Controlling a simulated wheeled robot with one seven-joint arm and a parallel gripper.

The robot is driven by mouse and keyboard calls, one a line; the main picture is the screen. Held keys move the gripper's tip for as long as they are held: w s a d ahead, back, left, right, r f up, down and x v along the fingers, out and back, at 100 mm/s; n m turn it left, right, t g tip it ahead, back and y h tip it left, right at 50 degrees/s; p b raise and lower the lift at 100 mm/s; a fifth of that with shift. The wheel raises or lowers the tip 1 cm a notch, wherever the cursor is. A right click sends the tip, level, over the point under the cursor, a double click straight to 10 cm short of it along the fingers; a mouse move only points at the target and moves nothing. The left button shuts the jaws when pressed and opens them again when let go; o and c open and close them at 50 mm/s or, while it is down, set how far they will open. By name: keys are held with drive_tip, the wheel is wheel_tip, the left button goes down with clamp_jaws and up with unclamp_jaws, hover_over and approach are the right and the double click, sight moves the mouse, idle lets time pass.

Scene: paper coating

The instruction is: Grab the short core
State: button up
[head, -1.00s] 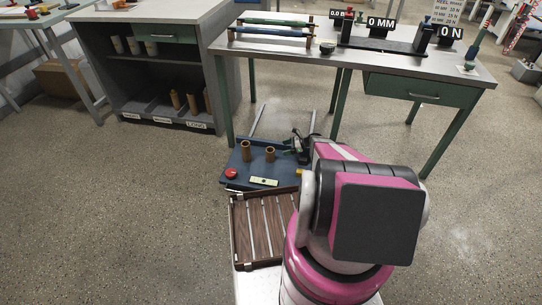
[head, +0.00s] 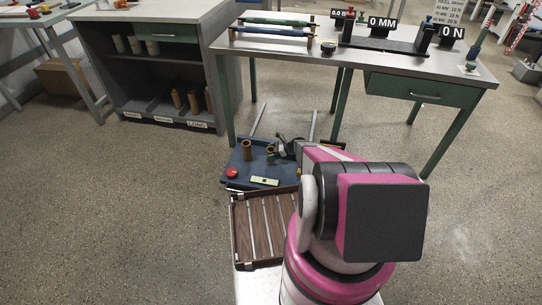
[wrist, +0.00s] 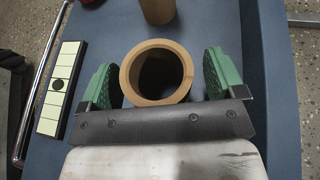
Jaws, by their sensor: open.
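The short core (head: 271,151), a brown cardboard tube, stands upright on the blue cart top (head: 240,162); it looks shorter than the other tube to its left. In the wrist view the short core (wrist: 157,72) shows its round open end between the green finger pads. My gripper (wrist: 158,80) is open, with one pad on each side of the core and a visible gap on both sides. In the head view my gripper (head: 276,152) is at the core, partly hidden by my arm.
A second, taller tube (head: 247,150) stands just beyond the short core and also shows in the wrist view (wrist: 157,10). A pale level-like strip (head: 264,181) and a red button (head: 232,173) lie near the front edge. A workbench (head: 350,60) stands behind.

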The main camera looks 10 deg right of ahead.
drive_tip(key=c, duration=1)
drive_tip(key=shift+r, duration=0.1)
